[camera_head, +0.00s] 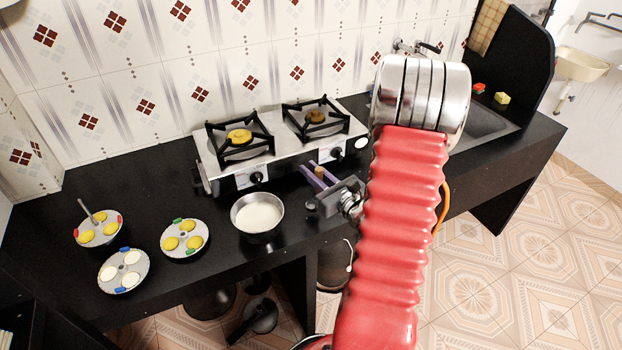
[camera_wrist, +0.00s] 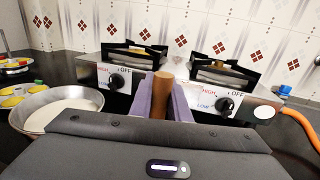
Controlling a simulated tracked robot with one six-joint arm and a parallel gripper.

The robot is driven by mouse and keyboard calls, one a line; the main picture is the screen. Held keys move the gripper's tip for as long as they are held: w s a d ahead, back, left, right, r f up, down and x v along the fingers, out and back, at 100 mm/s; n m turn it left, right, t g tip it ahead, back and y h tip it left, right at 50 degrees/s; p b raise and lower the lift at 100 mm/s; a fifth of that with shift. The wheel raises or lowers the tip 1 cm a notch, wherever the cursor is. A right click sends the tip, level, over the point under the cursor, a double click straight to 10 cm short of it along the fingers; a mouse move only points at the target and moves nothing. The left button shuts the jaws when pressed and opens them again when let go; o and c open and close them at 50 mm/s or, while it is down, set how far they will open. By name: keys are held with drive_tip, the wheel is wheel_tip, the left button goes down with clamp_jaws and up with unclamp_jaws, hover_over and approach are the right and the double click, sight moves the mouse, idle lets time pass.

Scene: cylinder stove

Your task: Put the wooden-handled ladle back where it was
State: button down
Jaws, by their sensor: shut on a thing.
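My gripper (camera_head: 315,176) is at the front of the stove, to the right of the steel bowl, with its purple fingers pointing toward the stove. In the wrist view my gripper (camera_wrist: 166,98) is shut on the brown wooden handle of the ladle (camera_wrist: 161,93). The handle stands roughly upright between the fingers; its top also shows in the head view (camera_head: 319,172). The ladle's lower part is hidden behind the gripper. A steel bowl (camera_head: 257,214) of white batter stands on the black counter, also at the left of the wrist view (camera_wrist: 34,106).
A two-burner stove (camera_head: 225,172) stands behind my gripper. Several round moulds with yellow or white cakes, such as this one (camera_head: 184,238), lie at the left; a thin metal stick (camera_head: 87,210) leans in one. A sink (camera_head: 482,128) is at the right.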

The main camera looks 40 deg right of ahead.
drive_tip(key=shift+f, duration=1.35)
drive_tip(key=c, duration=1.7)
unclamp_jaws()
drive_tip(key=shift+s, duration=0.1)
drive_tip(key=shift+s+a, duration=0.2)
drive_tip(key=shift+s, duration=1.75)
drive_tip(key=shift+s+a, duration=0.15)
drive_tip(key=shift+s, duration=1.85)
drive_tip(key=shift+s+a, duration=0.2)
drive_tip(key=shift+s, duration=1.75)
